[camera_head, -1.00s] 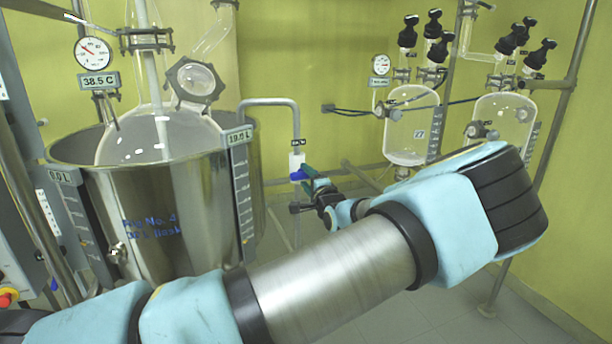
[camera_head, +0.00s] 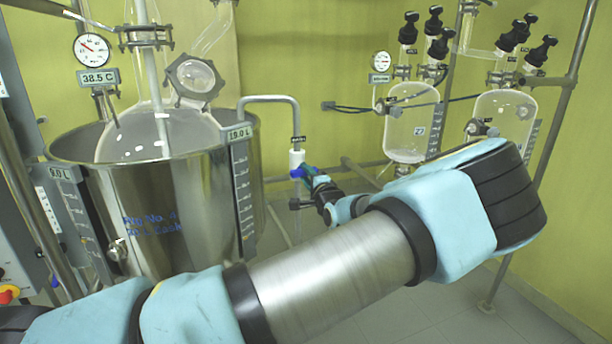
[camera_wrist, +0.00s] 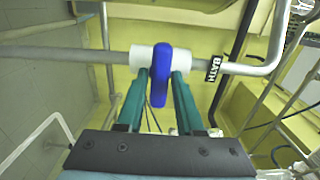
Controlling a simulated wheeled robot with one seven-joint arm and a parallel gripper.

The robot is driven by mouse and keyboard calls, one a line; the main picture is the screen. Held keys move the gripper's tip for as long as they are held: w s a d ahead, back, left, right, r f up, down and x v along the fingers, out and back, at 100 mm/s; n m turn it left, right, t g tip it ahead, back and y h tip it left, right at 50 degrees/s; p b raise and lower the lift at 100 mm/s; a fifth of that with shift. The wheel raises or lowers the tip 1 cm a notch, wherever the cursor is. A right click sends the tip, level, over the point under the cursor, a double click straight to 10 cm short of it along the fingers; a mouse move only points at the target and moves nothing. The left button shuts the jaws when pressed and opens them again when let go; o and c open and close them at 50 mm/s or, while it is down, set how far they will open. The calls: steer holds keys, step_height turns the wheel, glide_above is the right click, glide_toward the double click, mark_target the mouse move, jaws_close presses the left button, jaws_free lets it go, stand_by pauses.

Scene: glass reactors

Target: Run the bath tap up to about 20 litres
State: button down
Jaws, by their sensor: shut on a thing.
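The bath tap is a white valve body (camera_head: 297,157) with a blue lever (camera_head: 297,172) on a bent steel pipe (camera_head: 268,100) at the bath's right side. A tag reading BATH (camera_wrist: 212,69) is on the pipe in the wrist view. My gripper (camera_head: 309,174) is at the tap, its green fingers shut on the blue lever (camera_wrist: 158,75), one on each side. The steel bath (camera_head: 150,240) holds a large glass flask (camera_head: 155,130). Its right plate (camera_head: 240,133) seems to read 19.0 L, in small print. The water surface is hidden by the bath wall.
A dial gauge (camera_head: 92,48) with a 38.5 C plate (camera_head: 98,77) hangs over the bath. Glass vessels (camera_head: 411,125) with black-topped valves stand on a steel frame at the right. My arm crosses the foreground; floor shows at lower right.

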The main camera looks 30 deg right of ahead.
steer(key=shift+f+n+b, duration=0.1)
steer(key=shift+n+b, duration=0.2)
steer(key=shift+b, duration=0.1)
steer(key=shift+f+n+b, duration=0.1)
steer(key=shift+n+b, duration=0.75)
steer(key=shift+n, duration=0.05)
steer(key=shift+n+b, duration=1.45)
steer(key=shift+n, duration=0.65)
steer(key=c, duration=0.7)
jaws_free()
steer(key=shift+r, duration=0.2)
steer(key=s, duration=0.3)
steer(key=s+a+b, duration=0.1)
steer(key=s, duration=0.3)
steer(key=s+b, duration=0.1)
steer(key=s, duration=0.2)
steer(key=shift+s+a, duration=0.15)
steer(key=shift+s, duration=0.25)
